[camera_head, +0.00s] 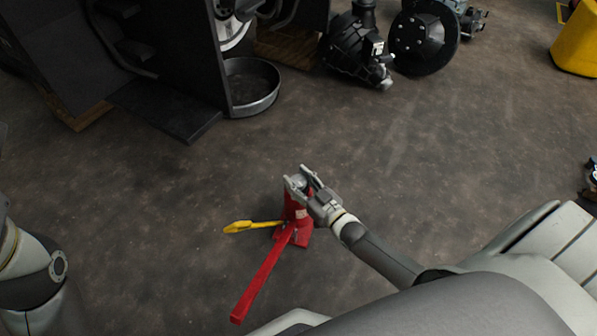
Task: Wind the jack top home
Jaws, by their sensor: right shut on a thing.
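A red bottle jack (297,214) stands on the brown floor near the middle of the view. A long red handle (262,275) slopes from it down to the lower left. A yellow lever (246,227) sticks out from its left side. My right gripper (301,180) reaches in from the right and is shut on the jack top (300,183), at the jack's upper end. The fingers hide most of the jack top. My left arm shows at the left edge, but its gripper is out of the picture.
A dark forklift body (170,60) stands at the upper left, with a round metal pan (252,88) beside it. Black machine parts (425,40) lie at the top. A yellow object (577,42) is at the upper right. The floor around the jack is clear.

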